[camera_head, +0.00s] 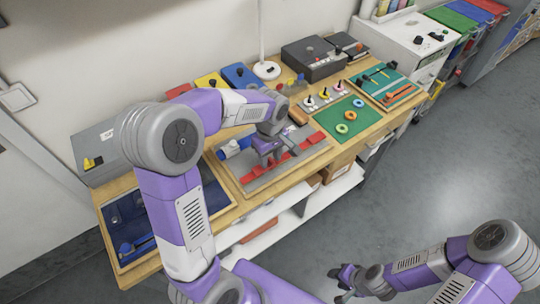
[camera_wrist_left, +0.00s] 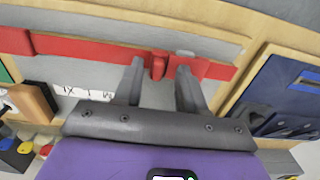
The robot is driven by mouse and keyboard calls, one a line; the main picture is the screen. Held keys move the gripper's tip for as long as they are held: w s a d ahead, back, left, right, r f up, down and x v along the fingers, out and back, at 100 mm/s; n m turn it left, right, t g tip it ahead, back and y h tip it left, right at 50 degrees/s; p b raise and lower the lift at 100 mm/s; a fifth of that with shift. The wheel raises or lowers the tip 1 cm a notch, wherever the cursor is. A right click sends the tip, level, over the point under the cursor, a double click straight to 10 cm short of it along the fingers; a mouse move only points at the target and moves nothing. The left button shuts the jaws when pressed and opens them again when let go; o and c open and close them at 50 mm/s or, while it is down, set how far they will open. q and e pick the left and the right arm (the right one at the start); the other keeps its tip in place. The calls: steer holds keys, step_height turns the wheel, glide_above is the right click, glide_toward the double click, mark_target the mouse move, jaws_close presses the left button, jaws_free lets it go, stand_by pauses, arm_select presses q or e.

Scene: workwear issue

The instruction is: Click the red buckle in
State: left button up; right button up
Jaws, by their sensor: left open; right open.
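A red strap (camera_head: 311,141) lies along a grey board (camera_head: 257,186) on the bench, running slantwise in the head view. The strap also crosses the upper part of the left wrist view (camera_wrist_left: 85,47). The red buckle (camera_wrist_left: 158,66) is at the right part of the strap there, between the fingertips of my left gripper (camera_wrist_left: 158,72). My left gripper (camera_head: 268,159) is open and hangs over the board. Its right finger hides part of the buckle, and I cannot tell whether the halves are joined. My right gripper (camera_head: 345,284) is open, away from the bench over the floor.
A dark blue board (camera_head: 128,215) lies to the left. A green mat (camera_head: 333,118) with colored rings and a teal tray (camera_head: 392,78) lie to the right. A dark box (camera_head: 314,61) stands behind. The floor to the right is clear.

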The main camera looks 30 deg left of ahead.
mark_target(270, 160)
arm_select(q)
step_height(270, 160, up, 8)
steer(key=shift+f+p, duration=0.2)
steer(key=shift+p, duration=0.9)
